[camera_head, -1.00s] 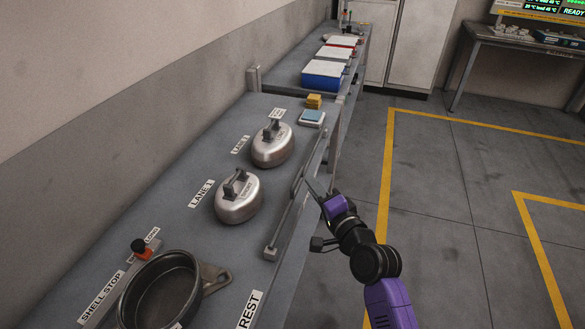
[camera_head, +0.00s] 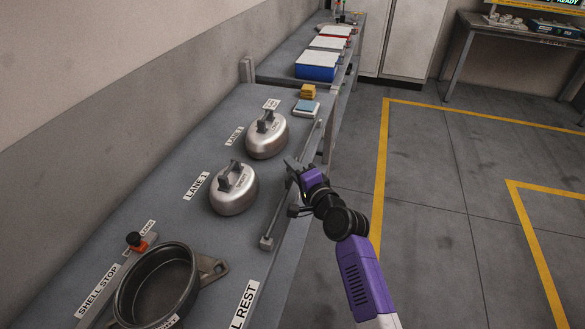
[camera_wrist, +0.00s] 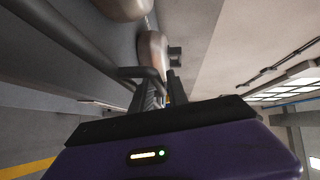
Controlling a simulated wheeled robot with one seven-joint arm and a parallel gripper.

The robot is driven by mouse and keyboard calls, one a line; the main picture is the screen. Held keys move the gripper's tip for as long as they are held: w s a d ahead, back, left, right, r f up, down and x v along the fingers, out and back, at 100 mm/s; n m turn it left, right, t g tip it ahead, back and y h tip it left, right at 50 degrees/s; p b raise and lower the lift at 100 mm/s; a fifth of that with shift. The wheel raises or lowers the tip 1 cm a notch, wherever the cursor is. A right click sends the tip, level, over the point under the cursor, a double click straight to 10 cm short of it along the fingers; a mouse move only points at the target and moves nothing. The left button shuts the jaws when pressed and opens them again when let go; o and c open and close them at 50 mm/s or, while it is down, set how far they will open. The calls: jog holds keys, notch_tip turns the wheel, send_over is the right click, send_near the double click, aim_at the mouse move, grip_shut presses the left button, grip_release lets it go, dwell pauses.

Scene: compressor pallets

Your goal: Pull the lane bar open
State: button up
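The lane bar (camera_head: 281,207) is a long grey bar along the bench's front edge, beside the two rounded metal shells, in the head view. In the wrist view it is a dark rail (camera_wrist: 75,45) running in from the upper left, with a bent piece (camera_wrist: 142,72) near my fingertips. My gripper (camera_head: 293,166) reaches over the front edge at the middle of the bar. In the wrist view its two fingers (camera_wrist: 162,92) stand apart, with the bent piece close to or between them. Contact cannot be made out.
The lane 1 shell (camera_head: 234,190) and a second shell (camera_head: 267,137) sit on the bench behind the bar. A round dark pan (camera_head: 157,290) is at the near end. A blue bin (camera_head: 316,72) stands farther back. The floor at right is clear.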

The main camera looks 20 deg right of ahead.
grip_shut()
dwell(1.4)
